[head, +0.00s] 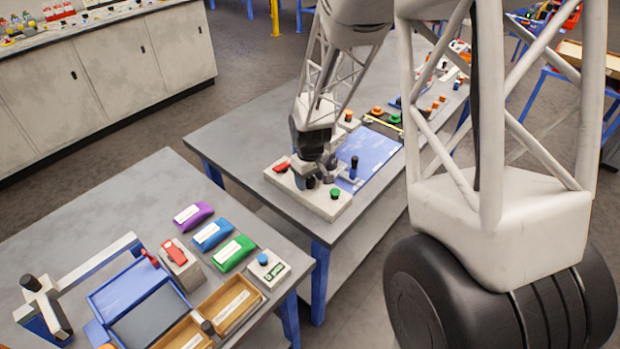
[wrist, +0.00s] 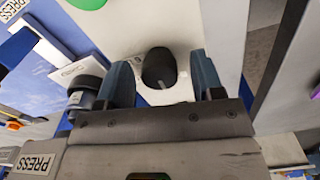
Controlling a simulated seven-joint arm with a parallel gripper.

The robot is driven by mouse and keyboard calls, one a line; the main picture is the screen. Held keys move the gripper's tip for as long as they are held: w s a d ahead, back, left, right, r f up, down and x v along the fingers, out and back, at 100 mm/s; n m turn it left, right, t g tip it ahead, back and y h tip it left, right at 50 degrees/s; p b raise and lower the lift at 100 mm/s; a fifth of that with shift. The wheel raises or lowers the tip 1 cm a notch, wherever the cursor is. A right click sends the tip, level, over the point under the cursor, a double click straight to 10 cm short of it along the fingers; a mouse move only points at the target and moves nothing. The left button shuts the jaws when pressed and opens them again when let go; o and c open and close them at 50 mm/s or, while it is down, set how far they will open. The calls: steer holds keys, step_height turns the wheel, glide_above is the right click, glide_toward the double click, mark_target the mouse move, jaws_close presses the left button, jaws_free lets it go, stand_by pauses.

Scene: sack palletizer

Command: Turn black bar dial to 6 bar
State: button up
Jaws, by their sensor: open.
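A black dial (wrist: 158,68) with a pale pointer line sits on a pale panel in the wrist view, between my two blue fingertips. My gripper (wrist: 164,82) is open, with a finger on either side of the dial and visible gaps; I cannot tell whether the fingers reach down around it. In the head view my gripper (head: 318,168) is low over a pale control box on the far table, and the dark dial (head: 311,182) shows just below it. The scale marks and numbers cannot be read.
The control box (head: 326,207) also carries a red switch (head: 281,168) and a green button (head: 334,193). A blue plate (head: 375,165) and a black upright handle (head: 353,165) stand close on the right. The near table (head: 165,190) holds coloured sacks, trays and a press.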

steer(key=shift+c, duration=0.4)
steer(key=c, duration=0.8)
steer(key=shift+c, duration=0.2)
steer(key=shift+m, duration=0.4)
steer(key=m, duration=0.9)
steer(key=shift+r+m, duration=0.1)
steer(key=shift+m, duration=0.3)
steer(key=m, duration=0.5)
steer(key=shift+m, duration=2.2)
